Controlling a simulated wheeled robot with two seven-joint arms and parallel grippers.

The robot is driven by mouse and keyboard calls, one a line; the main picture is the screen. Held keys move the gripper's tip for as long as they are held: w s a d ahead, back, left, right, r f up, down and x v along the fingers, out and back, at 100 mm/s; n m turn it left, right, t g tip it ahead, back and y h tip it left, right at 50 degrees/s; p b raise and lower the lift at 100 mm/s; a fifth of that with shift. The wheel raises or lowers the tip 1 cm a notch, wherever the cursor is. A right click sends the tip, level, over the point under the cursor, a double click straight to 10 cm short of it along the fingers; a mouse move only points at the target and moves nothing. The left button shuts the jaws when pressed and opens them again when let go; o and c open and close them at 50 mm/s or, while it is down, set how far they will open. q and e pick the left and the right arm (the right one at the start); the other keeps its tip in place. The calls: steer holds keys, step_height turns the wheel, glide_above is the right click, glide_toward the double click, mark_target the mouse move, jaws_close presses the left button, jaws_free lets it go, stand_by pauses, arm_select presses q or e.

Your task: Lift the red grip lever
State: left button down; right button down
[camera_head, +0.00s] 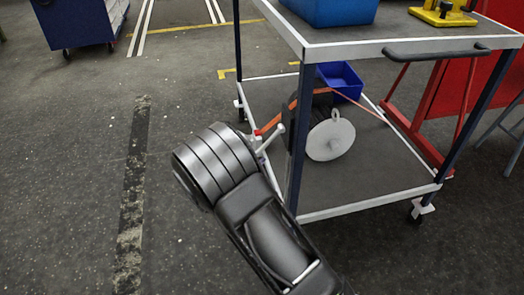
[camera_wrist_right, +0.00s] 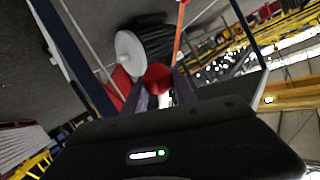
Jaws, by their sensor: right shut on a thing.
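The red grip lever (camera_wrist_right: 158,78) shows as a rounded red end between the two dark finger tips of my right gripper (camera_wrist_right: 160,92) in the right wrist view. In the head view my right gripper (camera_head: 263,147) is at the left side of the trolley, beside its front left post. Only a small bit of red shows there; my wrist and the post hide most of the lever. The gripper is shut on the lever. My left gripper is in neither view.
The trolley (camera_head: 370,207) has a lower shelf holding a white disc (camera_head: 330,140), a dark roll behind it and a blue bin (camera_head: 341,80). An orange strap (camera_head: 350,99) crosses above the shelf. A blue crate (camera_head: 328,10) stands on top. The floor left is clear.

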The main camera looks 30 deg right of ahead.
steer(key=w+a+r+m+y+p, duration=0.1)
steer(key=a+r+m+y+p, duration=0.3)
steer(key=r+y+p, duration=0.2)
steer(key=shift+w+a+r+t+y+p, duration=0.3)
steer(key=shift+w+a+r+y+p, duration=0.1)
steer(key=shift+r+p, duration=1.2)
steer(key=shift+f, duration=0.15)
steer(key=c, duration=1)
jaws_free()
steer(key=shift+s+d, duration=0.1)
steer(key=p+v, duration=0.2)
steer(key=v, duration=0.5)
steer(key=shift+s+a+r+p, duration=0.25)
steer(key=shift+p, duration=0.05)
